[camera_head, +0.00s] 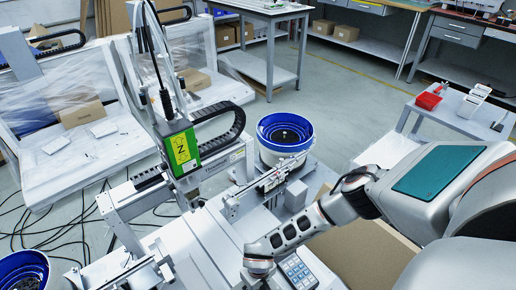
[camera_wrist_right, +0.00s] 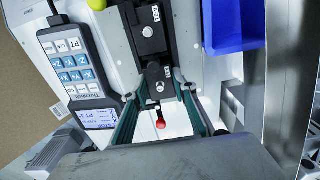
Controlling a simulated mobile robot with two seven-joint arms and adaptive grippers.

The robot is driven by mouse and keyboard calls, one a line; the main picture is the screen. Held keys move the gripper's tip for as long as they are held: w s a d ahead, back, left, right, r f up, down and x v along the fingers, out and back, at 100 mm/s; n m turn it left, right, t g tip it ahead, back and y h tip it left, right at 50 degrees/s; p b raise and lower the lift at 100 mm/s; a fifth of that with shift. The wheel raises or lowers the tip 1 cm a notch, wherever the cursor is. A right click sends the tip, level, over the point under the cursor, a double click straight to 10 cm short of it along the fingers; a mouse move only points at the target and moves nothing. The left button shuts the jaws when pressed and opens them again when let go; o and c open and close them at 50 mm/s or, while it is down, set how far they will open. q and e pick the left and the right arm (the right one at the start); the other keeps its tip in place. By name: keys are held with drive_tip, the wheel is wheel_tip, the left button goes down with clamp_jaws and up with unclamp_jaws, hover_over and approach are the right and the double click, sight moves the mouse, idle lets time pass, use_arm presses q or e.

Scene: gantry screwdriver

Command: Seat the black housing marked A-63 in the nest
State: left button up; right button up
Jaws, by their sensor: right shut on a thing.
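In the right wrist view my right gripper (camera_wrist_right: 157,90) has its two green-sided fingers on either side of a small black housing (camera_wrist_right: 157,75) and is shut on it. The housing has a small white label, too small to read for certain. Just beyond it, almost in line, is another black block (camera_wrist_right: 147,34) with a hole and a white label; I cannot tell whether the two touch. I cannot make out the nest for certain. In the head view my right arm reaches in from the right, and its wrist hides the fingers and housing. My left gripper is not in view.
A keypad (camera_wrist_right: 75,66) lies left of the fingers and also shows in the head view (camera_head: 297,271). A blue bin (camera_wrist_right: 232,22) is at upper right. A red ball knob (camera_wrist_right: 160,124) shows between the fingers. The gantry's green screwdriver unit (camera_head: 181,148) stands left of the blue bowl (camera_head: 285,132).

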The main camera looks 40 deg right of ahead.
drive_tip(key=shift+f, duration=0.2)
drive_tip(key=o, duration=1.3)
drive_tip(key=shift+o, duration=0.2)
wheel_tip(320, 180, up, 12)
